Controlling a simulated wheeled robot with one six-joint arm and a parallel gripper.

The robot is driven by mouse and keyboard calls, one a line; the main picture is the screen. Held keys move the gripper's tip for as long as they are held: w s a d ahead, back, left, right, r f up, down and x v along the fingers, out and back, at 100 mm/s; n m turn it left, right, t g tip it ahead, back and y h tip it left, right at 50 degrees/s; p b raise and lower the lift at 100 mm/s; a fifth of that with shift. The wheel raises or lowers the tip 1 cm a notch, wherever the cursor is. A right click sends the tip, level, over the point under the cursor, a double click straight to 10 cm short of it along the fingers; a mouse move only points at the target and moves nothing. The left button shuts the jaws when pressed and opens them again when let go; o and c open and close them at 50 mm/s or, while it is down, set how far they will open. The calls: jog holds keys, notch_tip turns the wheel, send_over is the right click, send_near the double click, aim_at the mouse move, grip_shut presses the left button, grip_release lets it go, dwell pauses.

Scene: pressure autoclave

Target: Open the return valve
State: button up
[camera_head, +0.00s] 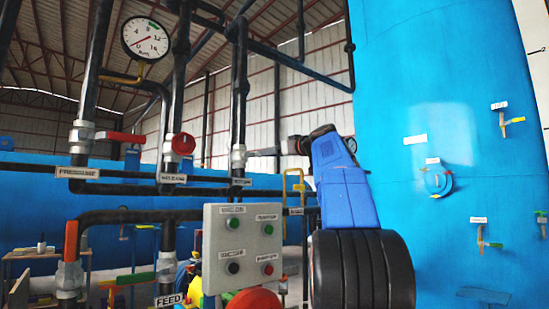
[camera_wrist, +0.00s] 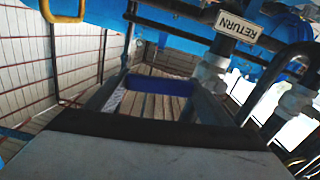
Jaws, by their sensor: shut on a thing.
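The return valve (camera_head: 238,157) sits on a vertical black pipe in the middle of the head view, with a "RETURN" label (camera_head: 241,182) just below it. In the wrist view the label (camera_wrist: 238,26) appears upside down, beside the metal valve body (camera_wrist: 208,72). My gripper (camera_head: 280,149) is at the right of the valve, reaching toward it from the right. In the wrist view its two fingers (camera_wrist: 158,90) lie on either side of a blue handle (camera_wrist: 160,84), and they are shut on it. The handle's far end is largely hidden by the fingers in the head view.
A grey button box (camera_head: 242,248) stands below the valve. Pipes with the pressure valve (camera_head: 82,135) and red-handled valves (camera_head: 180,145) are at left, under a round gauge (camera_head: 145,38). A large blue tank (camera_head: 440,80) fills the right.

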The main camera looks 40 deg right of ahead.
jog(key=r+n, duration=0.2)
jog(key=a+r+n, duration=0.1)
jog(key=n, duration=0.1)
jog(key=shift+a+r, duration=0.2)
jog(key=shift+r, duration=0.2)
jog(key=shift+a+r+n, duration=0.5)
jog(key=shift+r+n, duration=0.15)
jog(key=shift+n, duration=0.45)
jog(key=a+r+n, duration=0.1)
jog(key=n, duration=0.1)
jog(key=shift+a+r+n, duration=0.35)
jog(key=shift+n, duration=0.05)
jog(key=a+r+n, duration=0.1)
jog(key=a+n, duration=0.5)
jog(key=n, duration=0.1)
jog(key=shift+w+a+r+n, duration=0.2)
jog(key=shift+r+n, duration=0.1)
jog(key=shift+r, duration=0.1)
jog(key=o, duration=1.2)
